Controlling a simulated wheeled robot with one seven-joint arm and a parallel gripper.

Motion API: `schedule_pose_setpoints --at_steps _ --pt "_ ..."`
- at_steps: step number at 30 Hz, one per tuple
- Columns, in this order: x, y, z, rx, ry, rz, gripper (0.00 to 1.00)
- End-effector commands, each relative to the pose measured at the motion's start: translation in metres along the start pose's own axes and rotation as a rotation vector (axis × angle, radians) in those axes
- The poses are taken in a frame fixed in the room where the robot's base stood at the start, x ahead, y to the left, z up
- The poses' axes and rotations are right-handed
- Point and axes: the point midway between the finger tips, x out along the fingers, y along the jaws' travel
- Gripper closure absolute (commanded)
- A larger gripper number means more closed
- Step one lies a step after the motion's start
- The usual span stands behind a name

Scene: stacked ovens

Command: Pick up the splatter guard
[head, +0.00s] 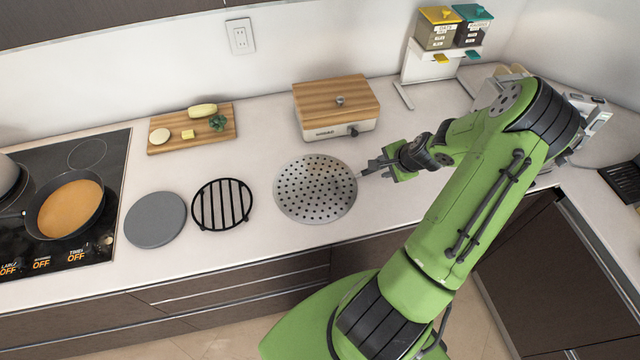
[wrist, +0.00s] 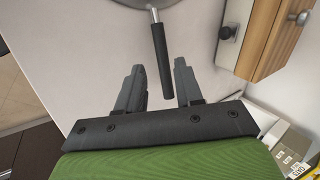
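The splatter guard (head: 315,189) is a round, grey, perforated metal disc lying on the counter in the head view. Its handle points right, toward my gripper (head: 376,171). In the wrist view the dark handle (wrist: 161,62) runs down from the disc's edge at the top. My gripper (wrist: 158,88) shows there with its two fingers apart, and nothing is held between them. The handle's end appears at or just beyond the fingertips, roughly between them. I cannot tell how high the fingers are above the handle.
A wood-topped box (head: 336,107) stands behind the guard. A black round trivet (head: 222,204) and a grey disc (head: 155,219) lie to its left. A cutting board (head: 192,130) with food and a pan (head: 66,207) on the cooktop are farther left. A container rack (head: 441,62) stands behind right.

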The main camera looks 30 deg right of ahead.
Motion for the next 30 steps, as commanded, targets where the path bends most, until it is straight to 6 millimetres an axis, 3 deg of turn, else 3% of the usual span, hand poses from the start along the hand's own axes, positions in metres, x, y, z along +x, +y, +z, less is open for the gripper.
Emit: schedule_pose_setpoints --at_steps 12,20,27,30 --pt "0.065 -0.001 0.003 -0.002 -0.001 0.001 0.64" --pt "0.072 -0.001 0.003 -0.002 0.002 0.001 0.64" --pt "0.072 -0.001 0.003 -0.002 0.002 0.001 0.98" --pt "0.072 -0.001 0.003 -0.002 0.002 0.000 1.00"
